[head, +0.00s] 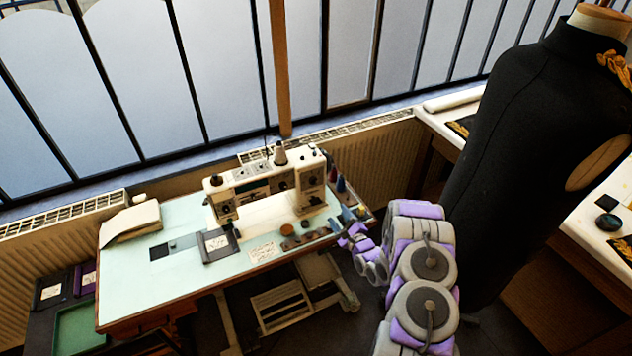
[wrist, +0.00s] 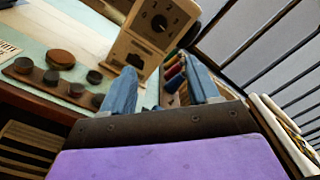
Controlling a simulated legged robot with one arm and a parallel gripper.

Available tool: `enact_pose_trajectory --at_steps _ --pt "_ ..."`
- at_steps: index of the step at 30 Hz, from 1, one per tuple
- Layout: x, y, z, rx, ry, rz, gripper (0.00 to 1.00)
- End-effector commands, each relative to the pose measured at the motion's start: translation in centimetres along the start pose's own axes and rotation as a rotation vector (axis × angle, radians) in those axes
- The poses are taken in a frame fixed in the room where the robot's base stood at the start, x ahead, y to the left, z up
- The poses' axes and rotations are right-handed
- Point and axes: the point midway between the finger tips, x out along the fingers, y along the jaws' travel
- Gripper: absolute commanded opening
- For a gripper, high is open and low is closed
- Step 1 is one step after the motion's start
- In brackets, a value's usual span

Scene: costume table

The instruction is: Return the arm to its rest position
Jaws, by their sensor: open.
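My arm (head: 420,265), purple and grey, reaches up from the bottom of the head view toward the right end of the sewing table (head: 140,285). My gripper (head: 350,216) is at that right end, near the sewing machine (head: 265,185). In the wrist view my gripper (wrist: 163,82) has two blue fingers standing well apart. Nothing shows held between them. The machine's dial end (wrist: 155,28) is just beyond the fingers, and colored spools (wrist: 175,75) show behind the gap. Whether a finger touches anything is unclear.
A dark strip with round knobs (wrist: 65,85) lies left of the fingers. A black dress form (head: 535,130) stands close to the right of my arm. A radiator (head: 375,155) and barred windows (head: 230,70) are behind. A pale side table (head: 590,225) is at right.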

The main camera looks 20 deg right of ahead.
Motion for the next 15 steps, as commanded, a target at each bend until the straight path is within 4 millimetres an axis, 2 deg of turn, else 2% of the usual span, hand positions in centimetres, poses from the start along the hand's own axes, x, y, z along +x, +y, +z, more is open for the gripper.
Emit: enact_pose_trajectory --at_steps 8,15 --pt "0.5 -0.3 0.1 -0.054 0.022 0.028 0.6" --pt "2.5 -2.1 1.2 -0.369 0.137 0.187 0.6"
